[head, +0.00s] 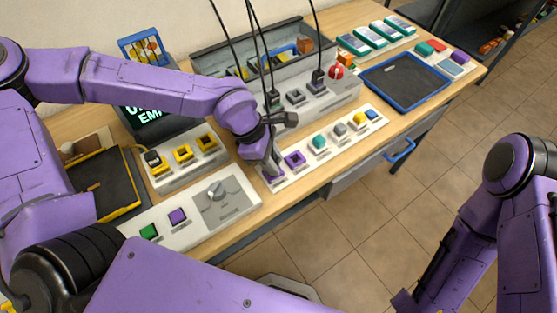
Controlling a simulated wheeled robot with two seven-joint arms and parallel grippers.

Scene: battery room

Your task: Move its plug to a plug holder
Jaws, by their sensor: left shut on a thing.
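My left gripper (271,160) points down over the near left end of a white strip of coloured blocks and sockets (331,148), beside a purple-framed square (295,160). It is shut on what looks like a plug, mostly hidden by the fingers; a dark cable runs down towards it. Behind it, a grey socket block (341,94) carries a black plug (318,78) with its cable rising, an uncovered socket (295,97), and another black plug (272,98) near my wrist. To the left, a white holder has yellow-framed slots (183,153); a black plug (152,158) is at its left slot.
A grey toolbox (222,63) stands behind the socket block. A blue-edged tray (405,80) lies to the right. A panel with a knob (216,193) and green and purple buttons lies at front left. Cables hang across the middle. The floor (440,145) is clear.

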